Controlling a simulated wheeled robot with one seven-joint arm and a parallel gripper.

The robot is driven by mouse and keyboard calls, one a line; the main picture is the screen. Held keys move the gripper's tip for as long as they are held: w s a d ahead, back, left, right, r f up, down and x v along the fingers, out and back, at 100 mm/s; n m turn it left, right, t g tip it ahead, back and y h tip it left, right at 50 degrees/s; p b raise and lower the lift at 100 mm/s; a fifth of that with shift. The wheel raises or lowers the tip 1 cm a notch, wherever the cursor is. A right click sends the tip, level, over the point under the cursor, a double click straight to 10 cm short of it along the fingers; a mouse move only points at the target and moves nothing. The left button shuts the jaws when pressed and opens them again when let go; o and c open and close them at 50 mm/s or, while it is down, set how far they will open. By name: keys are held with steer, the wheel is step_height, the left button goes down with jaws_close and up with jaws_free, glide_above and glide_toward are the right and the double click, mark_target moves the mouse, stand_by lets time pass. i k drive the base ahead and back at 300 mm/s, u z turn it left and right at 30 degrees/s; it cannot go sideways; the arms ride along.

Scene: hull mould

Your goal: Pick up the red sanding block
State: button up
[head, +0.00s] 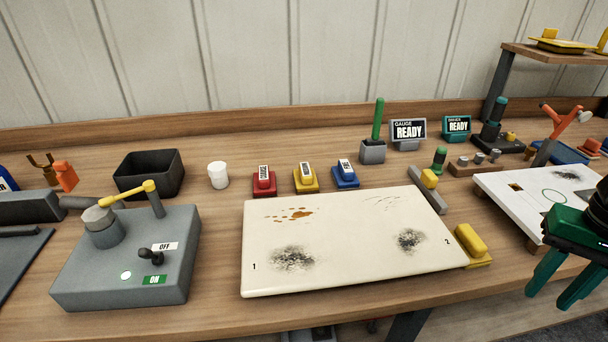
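My gripper (566,287) is at the far right edge, with green fingers pointing down and apart. It is open, with nothing seen between the fingers, and far from the red block.
The cream panel (350,255) with dark smudges lies in front of the blocks. A grey machine (75,280) with a yellow arm stands left. A white cup (218,175) and black bin (149,172) are left of the red block. A white board (510,205) lies near my gripper.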

mark_target(264, 180)
steer(key=z, duration=0.85)
steer(key=k, duration=1.3)
steer(key=u, duration=1.2)
steer(key=i, duration=1.5)
steer(key=z, duration=0.05)
